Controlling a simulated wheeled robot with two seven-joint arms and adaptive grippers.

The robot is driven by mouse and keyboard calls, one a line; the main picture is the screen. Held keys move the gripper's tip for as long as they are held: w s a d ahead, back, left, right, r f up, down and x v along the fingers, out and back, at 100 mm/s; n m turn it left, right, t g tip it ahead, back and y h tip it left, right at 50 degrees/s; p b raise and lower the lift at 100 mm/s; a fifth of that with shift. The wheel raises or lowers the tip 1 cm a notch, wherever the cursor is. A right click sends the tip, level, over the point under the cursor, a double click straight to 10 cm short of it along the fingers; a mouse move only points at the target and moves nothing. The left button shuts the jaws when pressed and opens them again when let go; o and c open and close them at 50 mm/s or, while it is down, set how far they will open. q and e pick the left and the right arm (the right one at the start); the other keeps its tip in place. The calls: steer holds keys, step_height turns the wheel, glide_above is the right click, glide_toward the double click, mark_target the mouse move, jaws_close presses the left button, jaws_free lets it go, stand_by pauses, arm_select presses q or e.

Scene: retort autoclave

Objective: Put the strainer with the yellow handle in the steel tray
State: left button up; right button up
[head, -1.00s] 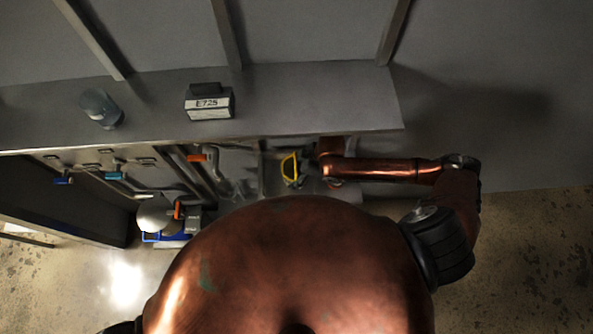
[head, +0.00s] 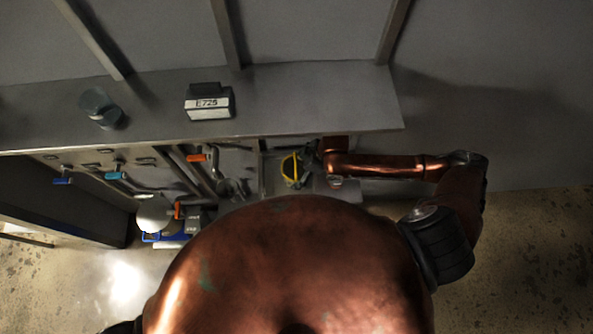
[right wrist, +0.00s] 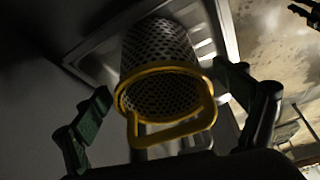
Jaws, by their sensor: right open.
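The strainer, a perforated metal cup with a yellow rim and yellow loop handle (right wrist: 165,98), fills the middle of the right wrist view, with its mouth and handle toward my right gripper. In the head view its yellow part (head: 290,168) shows small. The steel tray (right wrist: 88,45) lies behind the strainer's far end, which overlaps it; I cannot tell whether they touch. The tray also shows in the head view (head: 269,166). My right gripper (right wrist: 170,108) is open, its fingers apart on either side of the strainer, with gaps visible. My left gripper cannot be made out.
Tools with orange (head: 196,157) and teal (head: 115,175) handles lie left of the tray. A white round object (head: 153,219) sits lower left. A box labelled E725 (head: 208,101) and a grey cylinder (head: 101,108) stand on the upper ledge (head: 300,97).

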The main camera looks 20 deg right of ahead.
steer(key=v, duration=0.9)
steer(key=shift+s+r, duration=0.2)
steer(key=shift+r, duration=0.15)
steer(key=shift+d, duration=0.1)
